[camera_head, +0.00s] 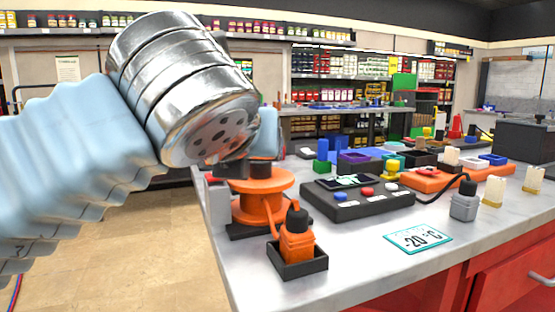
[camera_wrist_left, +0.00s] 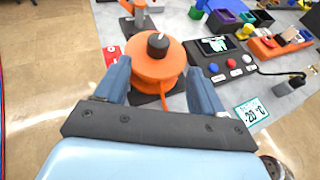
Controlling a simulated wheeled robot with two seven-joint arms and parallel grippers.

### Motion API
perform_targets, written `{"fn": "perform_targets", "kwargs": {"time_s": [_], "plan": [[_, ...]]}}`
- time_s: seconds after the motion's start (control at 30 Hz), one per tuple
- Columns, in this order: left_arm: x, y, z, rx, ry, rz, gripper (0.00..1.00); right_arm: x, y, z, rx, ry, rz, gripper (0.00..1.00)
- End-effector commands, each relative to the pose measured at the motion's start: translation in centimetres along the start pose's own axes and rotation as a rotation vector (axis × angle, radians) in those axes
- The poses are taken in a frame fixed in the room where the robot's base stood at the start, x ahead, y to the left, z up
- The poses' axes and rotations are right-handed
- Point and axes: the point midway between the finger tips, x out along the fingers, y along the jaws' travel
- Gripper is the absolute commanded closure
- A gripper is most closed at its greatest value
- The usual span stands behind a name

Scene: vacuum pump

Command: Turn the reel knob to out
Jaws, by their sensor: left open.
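The orange reel (camera_head: 262,184) stands on a dark base near the left edge of the grey bench. Its black knob (camera_wrist_left: 158,44) sits on top and bears a white mark; in the head view it is partly hidden by my left gripper. My left gripper (camera_head: 250,146) comes in from the upper left, above the reel. In the left wrist view its two blue fingers (camera_wrist_left: 157,68) are spread apart, one on each side of the orange reel, with nothing held between them. The knob shows beyond the fingertips. Whether the fingers touch the reel, I cannot tell. My right gripper is out of view.
A black control box (camera_head: 358,200) with coloured buttons stands right of the reel. An orange bottle (camera_head: 297,243) sits in a black tray in front. A -20 °C card (camera_head: 418,238) lies farther right. Coloured bins and blocks crowd the back; the front right bench is mostly clear.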

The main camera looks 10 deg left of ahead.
Motion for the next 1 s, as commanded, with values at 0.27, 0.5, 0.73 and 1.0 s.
{"fn": "perform_targets", "kwargs": {"time_s": [0.27, 0.5, 0.73, 1.0], "plan": [[6.1, 0.1, -0.2, 0.0, 0.004, 0.003, 0.31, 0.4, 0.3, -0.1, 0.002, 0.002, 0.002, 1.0], [10.8, 0.1, -0.1, 0.001, 0.003, 0.003, 0.31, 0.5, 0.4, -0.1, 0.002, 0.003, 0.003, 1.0], [12.7, 0.0, 0.0, 0.0, 0.001, 0.0, 0.31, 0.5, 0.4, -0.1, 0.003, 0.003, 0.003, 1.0], [12.8, 0.0, 0.0, 0.0, 0.0, 0.0, 0.31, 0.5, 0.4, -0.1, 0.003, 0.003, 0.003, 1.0]]}}
